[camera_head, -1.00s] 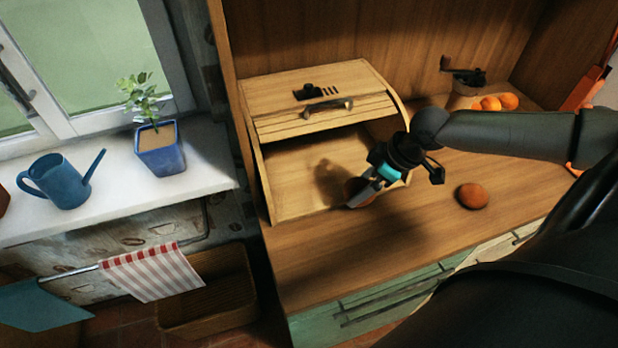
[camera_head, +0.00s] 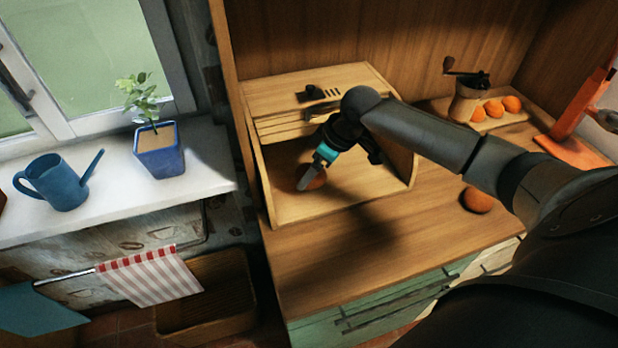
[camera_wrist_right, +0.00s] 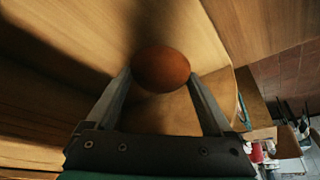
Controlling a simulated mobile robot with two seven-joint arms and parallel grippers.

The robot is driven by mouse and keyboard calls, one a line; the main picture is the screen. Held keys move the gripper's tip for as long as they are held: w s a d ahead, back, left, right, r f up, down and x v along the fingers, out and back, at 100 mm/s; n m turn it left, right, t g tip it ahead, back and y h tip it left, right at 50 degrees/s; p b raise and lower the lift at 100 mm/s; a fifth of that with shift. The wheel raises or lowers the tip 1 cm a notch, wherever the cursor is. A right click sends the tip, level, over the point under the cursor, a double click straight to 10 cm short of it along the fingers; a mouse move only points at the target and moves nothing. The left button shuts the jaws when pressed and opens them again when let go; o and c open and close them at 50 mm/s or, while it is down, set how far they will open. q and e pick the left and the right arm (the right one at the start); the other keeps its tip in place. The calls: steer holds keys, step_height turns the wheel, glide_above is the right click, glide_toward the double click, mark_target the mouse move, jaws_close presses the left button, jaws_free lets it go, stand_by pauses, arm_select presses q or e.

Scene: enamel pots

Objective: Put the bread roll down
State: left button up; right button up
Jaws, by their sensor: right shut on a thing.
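A brown bread roll (camera_head: 316,178) is inside the open wooden bread box (camera_head: 345,205), towards its left side. My right gripper (camera_head: 308,179) reaches into the box from the right and is shut on this roll. In the right wrist view the roll (camera_wrist_right: 160,69) sits between the two fingertips of my right gripper (camera_wrist_right: 160,82). I cannot tell whether the roll touches the box floor. A second brown roll (camera_head: 477,200) lies on the counter, right of the box. My left gripper is not in view.
The counter (camera_head: 330,250) is clear in front of the box. A coffee grinder (camera_head: 466,100) and several oranges (camera_head: 494,108) stand at the back right, near an orange stand (camera_head: 565,145). A blue watering can (camera_head: 60,183) and a potted plant (camera_head: 160,155) are on the windowsill.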

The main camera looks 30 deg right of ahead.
steer(key=shift+w+a, duration=0.3)
steer(key=shift+w, duration=0.1)
step_height(320, 180, down, 4)
steer(key=shift+r+b, duration=0.2)
steer(key=shift+b, duration=0.25)
steer(key=o, duration=1.2)
steer(key=shift+o, duration=0.2)
steer(key=p+v, duration=0.2)
steer(key=v, duration=1)
